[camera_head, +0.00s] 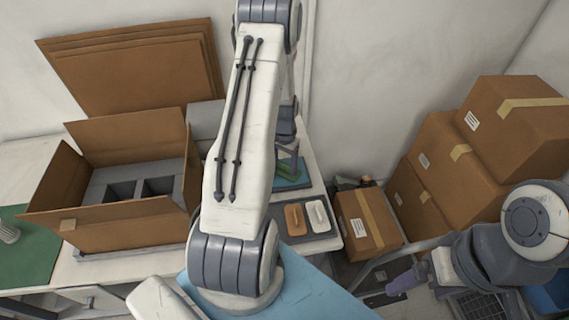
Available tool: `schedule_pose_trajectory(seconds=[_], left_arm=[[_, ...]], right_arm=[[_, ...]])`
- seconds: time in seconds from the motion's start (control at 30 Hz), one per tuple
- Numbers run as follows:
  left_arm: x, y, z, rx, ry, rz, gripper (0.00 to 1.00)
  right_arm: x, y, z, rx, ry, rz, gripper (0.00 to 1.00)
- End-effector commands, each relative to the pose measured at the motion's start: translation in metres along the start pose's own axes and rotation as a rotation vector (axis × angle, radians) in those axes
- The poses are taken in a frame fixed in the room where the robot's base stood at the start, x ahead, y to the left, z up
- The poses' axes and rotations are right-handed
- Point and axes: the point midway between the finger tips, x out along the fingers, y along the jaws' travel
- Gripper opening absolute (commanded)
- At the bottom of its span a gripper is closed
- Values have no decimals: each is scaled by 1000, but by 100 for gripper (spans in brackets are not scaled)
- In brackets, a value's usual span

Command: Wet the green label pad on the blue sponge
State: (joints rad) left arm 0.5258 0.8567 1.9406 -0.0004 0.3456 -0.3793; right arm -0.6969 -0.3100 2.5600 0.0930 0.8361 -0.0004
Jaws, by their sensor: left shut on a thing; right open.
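My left gripper (288,148) is mostly hidden behind my own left arm, which crosses the middle of the view. It is shut on the green label pad (289,170), of which only a part shows. The pad is at the blue sponge (302,183), a flat blue piece on the white worktop, also partly hidden by the arm. I cannot tell whether the pad touches the sponge or hovers just above it. My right gripper (402,281) is low at the right, away from the worktop, open and seen only in part.
A dark tray (308,237) with a brown pad (295,219) and a white pad (318,215) lies in front of the sponge. An open carton (120,222) with grey foam stands at left. Stacked boxes (513,130) are at right, beyond the worktop's edge.

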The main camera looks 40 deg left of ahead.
Motion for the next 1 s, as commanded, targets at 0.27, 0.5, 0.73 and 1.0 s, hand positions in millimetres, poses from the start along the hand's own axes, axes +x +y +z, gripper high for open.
schedule_pose_trajectory(seconds=[0.27, 0.5, 0.73, 1.0], left_arm=[[-26, 0, 0, 0, 1, 0, 24], [-45, 0, 0, 0, 2, -1, 24], [-63, 0, 0, 0, 2, -1, 24], [-68, 0, 0, 0, 1, -1, 24]], right_arm=[[-20, -2, -1, 0, 0, 0, 85], [-35, -3, -2, 0, 0, 0, 85], [-50, -4, -3, 0, 0, 0, 85], [-53, -4, -3, 0, 0, 0, 85]])
